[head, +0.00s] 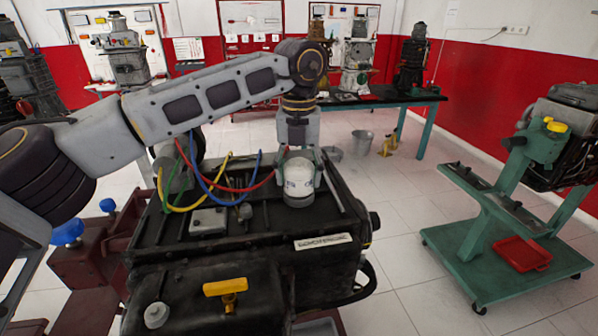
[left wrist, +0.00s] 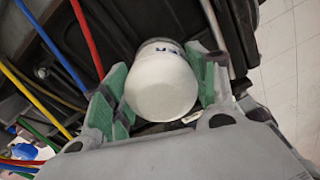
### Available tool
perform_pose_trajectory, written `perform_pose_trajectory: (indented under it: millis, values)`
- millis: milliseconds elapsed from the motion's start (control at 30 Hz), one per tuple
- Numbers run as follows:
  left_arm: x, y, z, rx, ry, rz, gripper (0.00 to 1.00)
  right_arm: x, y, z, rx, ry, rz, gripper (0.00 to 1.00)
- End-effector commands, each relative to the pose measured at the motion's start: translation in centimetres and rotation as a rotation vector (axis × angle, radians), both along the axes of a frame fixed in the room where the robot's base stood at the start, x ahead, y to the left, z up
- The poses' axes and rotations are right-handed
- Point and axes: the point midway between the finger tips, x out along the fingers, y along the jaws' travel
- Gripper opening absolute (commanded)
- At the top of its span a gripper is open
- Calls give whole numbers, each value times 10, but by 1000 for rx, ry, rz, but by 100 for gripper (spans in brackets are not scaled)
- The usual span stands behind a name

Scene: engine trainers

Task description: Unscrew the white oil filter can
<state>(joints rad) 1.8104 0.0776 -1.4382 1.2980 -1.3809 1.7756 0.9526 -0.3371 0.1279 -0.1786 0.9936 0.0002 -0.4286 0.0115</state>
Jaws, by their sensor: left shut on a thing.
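The white oil filter can (head: 299,178) stands upright on top of the black engine block (head: 300,262), near its far right corner. My left gripper (head: 298,158) comes down on it from above, with a finger on each side. In the left wrist view the can (left wrist: 160,85) sits between the green finger pads of the gripper (left wrist: 162,92), and the gripper is shut on it. The can's underside seat is hidden in that view. My right gripper is not in view.
Red, blue, yellow and green cables (head: 205,180) arch just left of the can. A yellow T-handle (head: 226,288) sticks up at the engine's front. A green wheeled stand (head: 500,225) is at the right.

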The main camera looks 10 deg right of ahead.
Motion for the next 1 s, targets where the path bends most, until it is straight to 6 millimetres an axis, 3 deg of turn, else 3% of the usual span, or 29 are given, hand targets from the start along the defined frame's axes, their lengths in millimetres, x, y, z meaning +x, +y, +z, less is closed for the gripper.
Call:
perform_pose_trajectory:
  millis: [267, 300, 433, 1000]
  values:
    - [1, 0, 1, -2, -3, 1, 34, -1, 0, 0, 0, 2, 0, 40]
    - [1, 0, 1, -2, -3, 1, 63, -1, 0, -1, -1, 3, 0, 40]
    - [1, 0, 1, -2, -2, 0, 80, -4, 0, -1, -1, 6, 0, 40]
    - [0, 0, 9, -2, -2, -1, 80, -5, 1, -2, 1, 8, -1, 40]
